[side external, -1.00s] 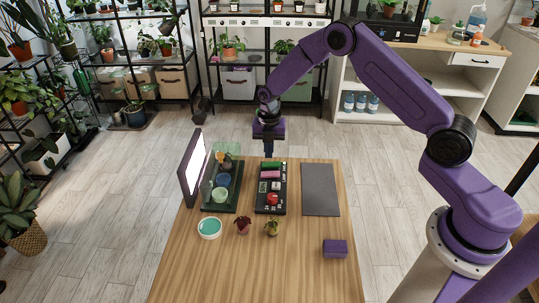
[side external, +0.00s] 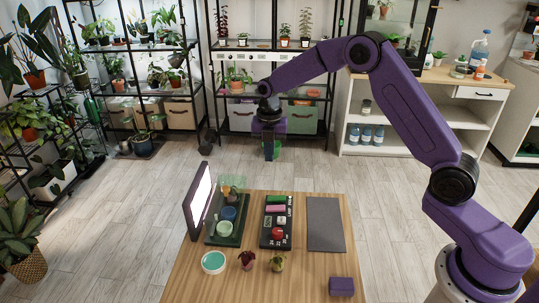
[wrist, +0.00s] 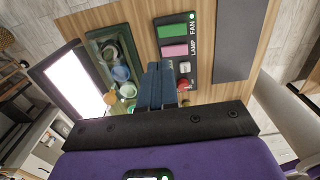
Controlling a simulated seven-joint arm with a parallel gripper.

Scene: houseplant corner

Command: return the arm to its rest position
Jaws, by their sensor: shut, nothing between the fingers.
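My gripper (side external: 269,155) hangs in the air behind the far edge of the wooden table (side external: 240,275) in the side view, fingers pointing down. Its fingers (wrist: 158,88) are together and empty in the wrist view. They cover part of the control panel (side external: 263,238) there. The panel carries a green switch (wrist: 172,31), a pink switch (wrist: 174,50) and a red button (side external: 278,232). No contact between gripper and table shows.
A glass terrarium (side external: 211,240) and a lit upright panel (side external: 199,198) stand left of the controls. A grey mat (side external: 325,225) lies right. Shelves stand behind.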

